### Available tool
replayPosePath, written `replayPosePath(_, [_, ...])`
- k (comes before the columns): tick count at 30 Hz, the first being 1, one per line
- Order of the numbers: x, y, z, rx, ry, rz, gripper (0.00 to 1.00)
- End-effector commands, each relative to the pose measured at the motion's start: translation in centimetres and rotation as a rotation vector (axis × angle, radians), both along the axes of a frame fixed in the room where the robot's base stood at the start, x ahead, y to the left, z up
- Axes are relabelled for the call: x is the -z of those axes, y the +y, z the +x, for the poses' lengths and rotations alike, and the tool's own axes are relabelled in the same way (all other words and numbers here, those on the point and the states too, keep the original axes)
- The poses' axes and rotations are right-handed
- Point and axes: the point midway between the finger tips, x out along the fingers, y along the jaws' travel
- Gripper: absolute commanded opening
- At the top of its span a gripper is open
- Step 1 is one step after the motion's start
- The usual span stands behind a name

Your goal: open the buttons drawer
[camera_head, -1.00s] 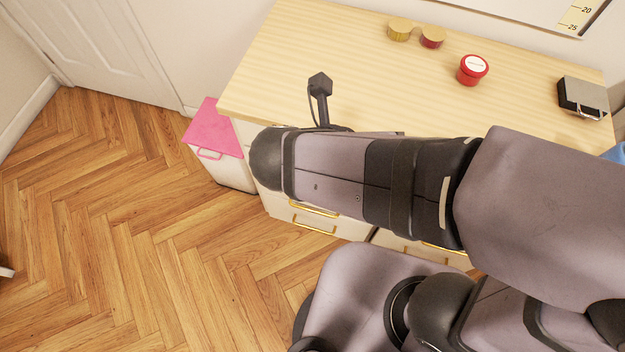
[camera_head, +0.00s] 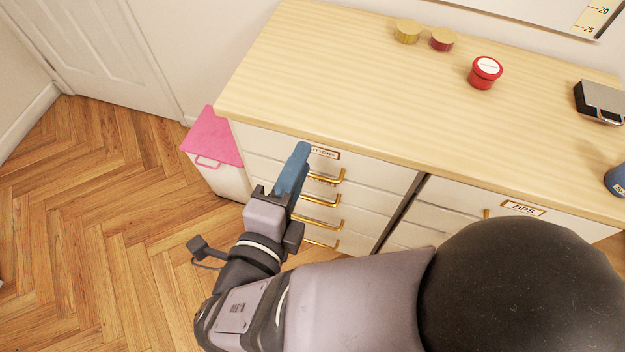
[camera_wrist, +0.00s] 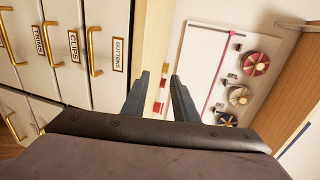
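The buttons drawer (camera_head: 270,145) is the top drawer of the left white stack, just under the wooden tabletop, and looks shut. Its label is partly hidden behind my fingers in the head view. Its gold handle (camera_head: 328,179) sits below the label. In the wrist view, the "BUTTONS" label (camera_wrist: 118,54) and its handle (camera_wrist: 93,50) are left of my fingers. My gripper (camera_head: 299,152) is in front of the drawer at its upper part, left of the handle in the head view. In the wrist view, its two fingers (camera_wrist: 160,78) are apart with nothing between them.
Lower drawers with gold handles (camera_head: 320,200) lie below, one labelled "CLIPS" (camera_wrist: 73,46). A zips drawer (camera_head: 470,193) is to the right. A pink-lidded bin (camera_head: 212,137) stands left of the cabinet. Tins (camera_head: 407,32) and a red jar (camera_head: 485,73) stand on the tabletop (camera_head: 330,70).

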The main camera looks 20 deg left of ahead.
Motion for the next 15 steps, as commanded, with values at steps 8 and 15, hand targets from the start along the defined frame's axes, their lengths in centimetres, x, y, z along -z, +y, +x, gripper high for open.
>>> replayPosePath(8, [8.6, -0.2, 0.1, 0.002, -0.002, -0.014, 0.26])
replayPosePath(15, [14.3, -0.1, 0.1, 0.002, 0.0, -0.004, 0.26])
